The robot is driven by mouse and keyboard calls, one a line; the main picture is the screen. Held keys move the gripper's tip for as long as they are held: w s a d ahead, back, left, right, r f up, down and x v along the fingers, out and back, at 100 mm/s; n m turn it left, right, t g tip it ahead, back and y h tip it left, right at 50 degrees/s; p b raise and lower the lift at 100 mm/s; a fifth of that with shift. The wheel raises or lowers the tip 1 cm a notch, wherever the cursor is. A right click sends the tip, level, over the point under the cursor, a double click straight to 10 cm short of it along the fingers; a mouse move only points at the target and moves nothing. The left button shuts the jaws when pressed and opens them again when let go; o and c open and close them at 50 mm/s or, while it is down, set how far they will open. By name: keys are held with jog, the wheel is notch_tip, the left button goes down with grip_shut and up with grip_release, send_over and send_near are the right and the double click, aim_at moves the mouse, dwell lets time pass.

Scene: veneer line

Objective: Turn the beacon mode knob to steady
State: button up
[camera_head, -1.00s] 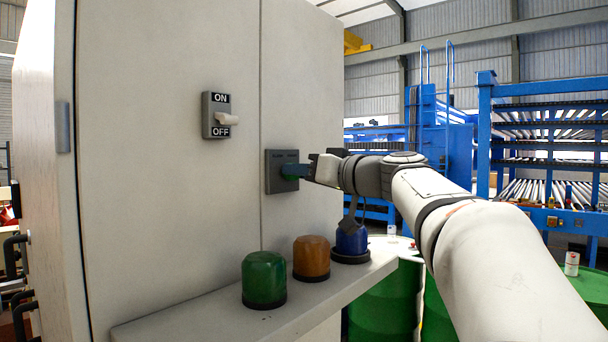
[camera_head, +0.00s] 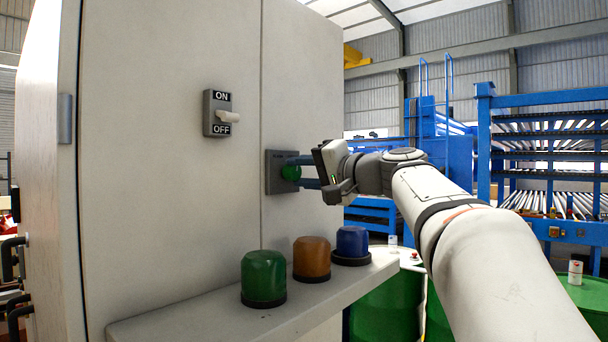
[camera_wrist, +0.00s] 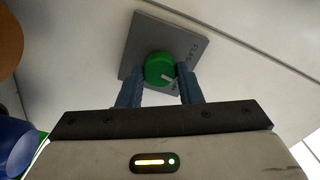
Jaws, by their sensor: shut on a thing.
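The green knob (camera_head: 291,173) sits on a dark grey square plate (camera_head: 272,158) on the pale cabinet front. In the wrist view the knob (camera_wrist: 159,68) carries a white pointer mark on its lower right side. Small lettering on the plate (camera_wrist: 139,42) seems to start with "FLA"; the rest is too small to read. My gripper (camera_head: 296,172) is shut on the knob, with its blue fingers one above the other in the head view. In the wrist view the fingers (camera_wrist: 159,75) stand on either side of the knob.
An ON/OFF switch (camera_head: 228,117) is up and left of the plate. Green (camera_head: 264,277), orange (camera_head: 311,258) and blue (camera_head: 352,242) domes stand on a shelf (camera_head: 205,326) below. Green drums (camera_head: 385,305) stand right of the shelf.

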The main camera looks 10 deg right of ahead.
jog(key=m, duration=0.4)
jog(key=shift+m+p, duration=0.3)
jog(key=shift+p, duration=0.1)
jog(key=shift+m+p, duration=0.35)
jog(key=shift+m, duration=1.05)
jog(key=o, duration=1)
jog(key=b+v, duration=0.2)
jog(key=v, duration=0.5)
jog(key=shift+s+d, duration=0.25)
